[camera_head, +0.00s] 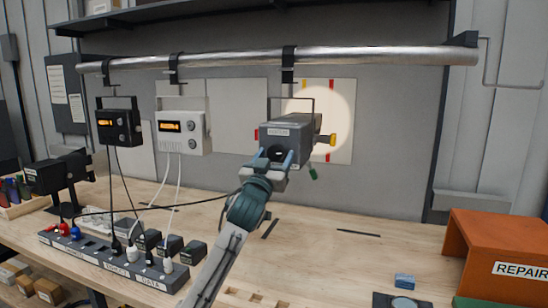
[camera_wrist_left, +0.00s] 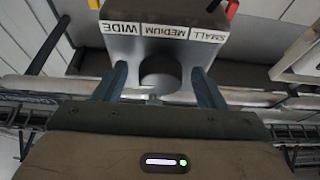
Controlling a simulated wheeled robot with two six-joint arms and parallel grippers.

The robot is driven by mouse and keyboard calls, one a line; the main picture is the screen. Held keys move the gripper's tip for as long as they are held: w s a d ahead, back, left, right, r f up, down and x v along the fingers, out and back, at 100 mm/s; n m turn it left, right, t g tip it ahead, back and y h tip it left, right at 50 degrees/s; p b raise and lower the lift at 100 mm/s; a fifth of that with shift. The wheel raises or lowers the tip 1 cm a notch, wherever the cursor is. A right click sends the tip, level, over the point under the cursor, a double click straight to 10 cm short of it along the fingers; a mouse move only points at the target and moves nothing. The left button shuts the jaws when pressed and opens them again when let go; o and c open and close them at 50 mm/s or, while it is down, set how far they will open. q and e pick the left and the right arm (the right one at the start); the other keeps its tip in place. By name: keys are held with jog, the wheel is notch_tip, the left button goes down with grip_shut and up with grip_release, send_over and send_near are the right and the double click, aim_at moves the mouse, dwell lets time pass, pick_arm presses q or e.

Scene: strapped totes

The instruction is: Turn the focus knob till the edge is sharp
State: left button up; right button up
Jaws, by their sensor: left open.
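A grey box-shaped lamp (camera_head: 290,132) hangs from the metal rail and throws a pale round light spot (camera_head: 335,105) on a white panel (camera_head: 343,150). The spot's edge looks slightly soft. A dark round knob sits on the lamp's near end; it shows in the left wrist view (camera_wrist_left: 160,72), beside a WIDE, MEDIUM, SMALL label (camera_wrist_left: 165,33). I cannot tell whether it is the focus knob. My left gripper (camera_head: 278,160) is open, with a finger on each side of this knob; contact is unclear. It also shows in the left wrist view (camera_wrist_left: 160,85). My right gripper is out of view.
A yellow-tipped lever (camera_head: 326,139) and a green-tipped one (camera_head: 313,173) stick out of the lamp. Black (camera_head: 118,127) and white (camera_head: 180,132) boxes hang left on the rail (camera_head: 230,60). A power strip (camera_head: 110,262) lies below, an orange REPAIR box (camera_head: 500,250) stands right.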

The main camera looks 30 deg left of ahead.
pick_arm(q)
jog(key=c, duration=1)
jog(key=shift+o, duration=0.2)
jog(key=shift+r, duration=0.1)
jog(key=m+h+p, duration=0.1)
jog(key=m+p, duration=0.2)
jog(key=m, duration=0.1)
jog(key=shift+a+r+h+p, duration=0.15)
jog(key=shift+r+h+p, duration=0.05)
jog(key=shift+h+p, duration=0.2)
jog(key=shift+s+f+m+h+p, duration=0.1)
jog(key=shift+f+m+h+p, duration=0.1)
jog(key=shift+m+h+p, duration=0.55)
jog(key=shift+b, duration=0.3)
jog(key=o, duration=1)
jog(key=shift+c, duration=0.2)
jog(key=shift+f, duration=0.1)
